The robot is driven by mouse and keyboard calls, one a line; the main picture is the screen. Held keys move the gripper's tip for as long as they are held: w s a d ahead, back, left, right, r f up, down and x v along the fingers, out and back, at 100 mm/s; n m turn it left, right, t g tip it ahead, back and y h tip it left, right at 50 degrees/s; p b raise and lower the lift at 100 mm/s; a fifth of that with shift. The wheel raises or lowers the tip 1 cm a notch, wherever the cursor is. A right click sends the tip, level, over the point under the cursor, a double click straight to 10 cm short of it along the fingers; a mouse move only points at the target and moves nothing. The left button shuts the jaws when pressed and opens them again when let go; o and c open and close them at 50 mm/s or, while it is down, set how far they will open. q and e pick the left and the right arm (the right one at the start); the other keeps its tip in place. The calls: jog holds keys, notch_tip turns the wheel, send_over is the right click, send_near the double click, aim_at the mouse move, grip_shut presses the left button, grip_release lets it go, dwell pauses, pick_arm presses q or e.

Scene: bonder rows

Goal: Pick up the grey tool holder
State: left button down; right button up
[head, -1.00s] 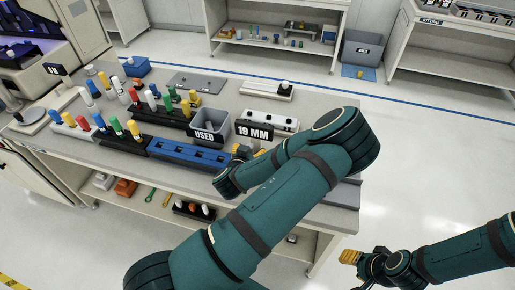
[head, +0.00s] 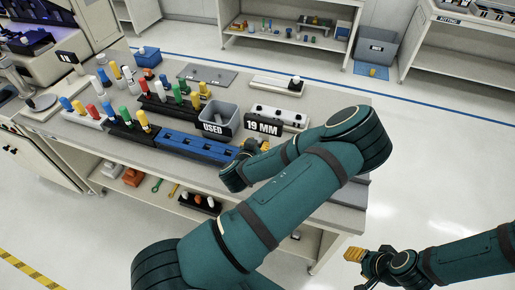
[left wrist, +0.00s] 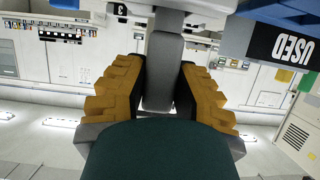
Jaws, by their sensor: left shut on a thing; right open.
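My left gripper (left wrist: 163,78) is shut on a grey upright piece (left wrist: 164,62), which I take for the grey tool holder, in the left wrist view. Its yellow-brown fingers lie on both sides of it. The piece meets a paler grey part at the top of the picture, and its far end is cut off. In the head view my left gripper (head: 258,145) is at the bench beside the 19 MM sign, mostly behind my arm, and I cannot make out the holder there. My right gripper (head: 355,254) is open and empty, over the floor at the lower right.
The bench (head: 322,213) carries a grey USED bin (head: 224,112), a 19 MM sign (head: 263,128), a blue rack (head: 195,147) and several coloured-handled tools in racks. A lower shelf holds small items. Open floor (head: 430,150) lies to the right.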

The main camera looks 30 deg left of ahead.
pick_arm(q)
jog(key=shift+w+r, duration=0.1)
jog(key=shift+r, duration=0.45)
jog(key=shift+r+p, duration=0.8)
jog(key=shift+r, duration=3.65)
pick_arm(e)
jog(key=shift+r, duration=0.85)
